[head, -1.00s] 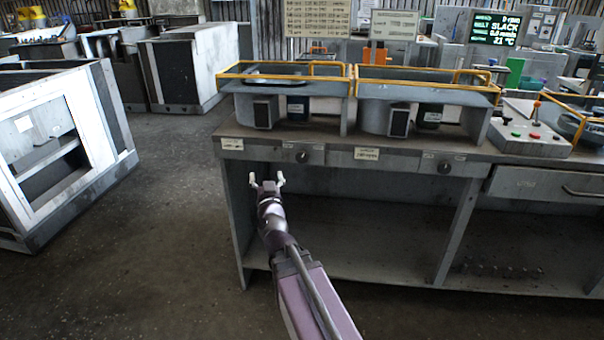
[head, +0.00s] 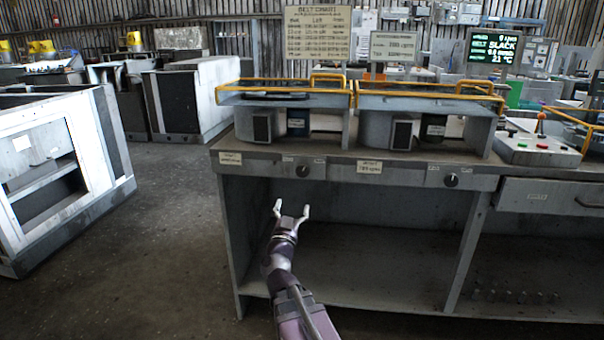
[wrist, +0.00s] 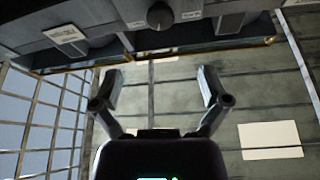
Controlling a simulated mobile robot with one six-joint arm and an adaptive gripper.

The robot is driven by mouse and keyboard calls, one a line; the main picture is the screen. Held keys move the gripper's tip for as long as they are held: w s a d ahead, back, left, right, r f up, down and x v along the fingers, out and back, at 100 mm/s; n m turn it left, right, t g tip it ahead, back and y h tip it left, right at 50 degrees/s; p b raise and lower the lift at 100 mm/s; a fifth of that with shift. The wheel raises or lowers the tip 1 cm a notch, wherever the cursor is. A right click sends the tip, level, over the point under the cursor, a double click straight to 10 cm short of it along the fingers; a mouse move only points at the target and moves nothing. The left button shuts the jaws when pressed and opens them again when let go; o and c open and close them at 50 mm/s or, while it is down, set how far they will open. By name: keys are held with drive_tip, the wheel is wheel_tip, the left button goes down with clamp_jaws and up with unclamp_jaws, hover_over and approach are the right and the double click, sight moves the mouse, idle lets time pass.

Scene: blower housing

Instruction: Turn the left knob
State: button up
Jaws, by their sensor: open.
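The left knob (head: 303,171) is a dark round knob on the grey front panel of the workbench, below the left blower housing. It also shows in the wrist view (wrist: 159,15), near the top edge, ahead of the fingers. The right knob (head: 451,180) sits further right on the same panel. My gripper (head: 291,209) is open and empty, in front of the bench and a little below the left knob. In the wrist view its two fingers (wrist: 161,88) are spread wide, with the knob beyond them and between them sideways. Nothing touches the knob.
The workbench (head: 350,174) has an open bay under its panel. Yellow rails (head: 430,97) edge the housings above. A control box (head: 538,148) with buttons stands at right. A white cabinet (head: 45,165) stands at left, with clear floor between.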

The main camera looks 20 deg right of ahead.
sight(302, 172)
drive_tip(key=shift+w+d+r, duration=0.1)
drive_tip(key=p+x, duration=0.5)
drive_tip(key=x, duration=0.8)
drive_tip(key=shift+w+d+r, duration=0.1)
drive_tip(key=shift+w, duration=0.1)
drive_tip(key=shift+c, duration=0.2)
drive_tip(key=c, duration=1.1)
